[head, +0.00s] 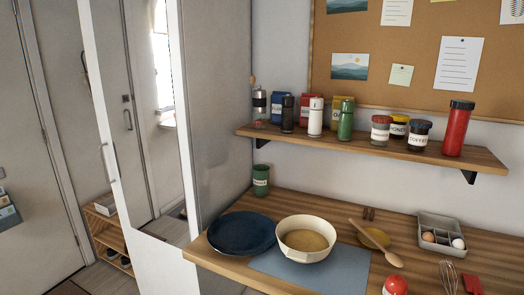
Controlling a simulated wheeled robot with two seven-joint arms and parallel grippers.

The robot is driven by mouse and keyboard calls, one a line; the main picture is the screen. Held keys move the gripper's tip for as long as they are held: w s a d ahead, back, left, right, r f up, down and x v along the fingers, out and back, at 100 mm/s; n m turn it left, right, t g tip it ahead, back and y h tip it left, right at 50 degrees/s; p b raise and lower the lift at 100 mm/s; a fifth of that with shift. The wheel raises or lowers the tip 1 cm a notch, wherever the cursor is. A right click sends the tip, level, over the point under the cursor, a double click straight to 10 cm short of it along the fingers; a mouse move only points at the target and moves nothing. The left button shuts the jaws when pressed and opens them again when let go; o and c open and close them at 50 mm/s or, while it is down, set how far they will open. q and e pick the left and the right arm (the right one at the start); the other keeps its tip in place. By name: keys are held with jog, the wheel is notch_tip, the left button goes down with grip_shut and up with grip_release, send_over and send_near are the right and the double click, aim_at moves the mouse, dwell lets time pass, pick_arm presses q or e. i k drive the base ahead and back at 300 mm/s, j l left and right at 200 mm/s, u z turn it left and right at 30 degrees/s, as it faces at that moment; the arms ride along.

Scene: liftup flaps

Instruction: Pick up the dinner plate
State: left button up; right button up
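A dark blue dinner plate (241,233) lies flat on the wooden counter (213,259) at its left end, close to the front edge. A cream faceted bowl (307,238) with tan contents stands just right of the plate, on a blue-grey mat (345,272). The bowl and the plate's right rim are very close; I cannot tell whether they touch. Neither of my grippers shows in the head view.
A green jar (261,180) stands behind the plate. Right of the bowl are a wooden spoon (376,242), an egg tray (440,234), a whisk (449,277) and a red-topped item (395,285). A loaded shelf (372,144) overhangs the back. A tall panel (215,100) stands left.

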aim_at(238, 234)
jog(key=i+j+z, duration=0.1)
jog(key=j, duration=0.25)
jog(key=i+j, duration=0.3)
jog(key=i+j+z, duration=0.15)
jog(key=j, duration=0.3)
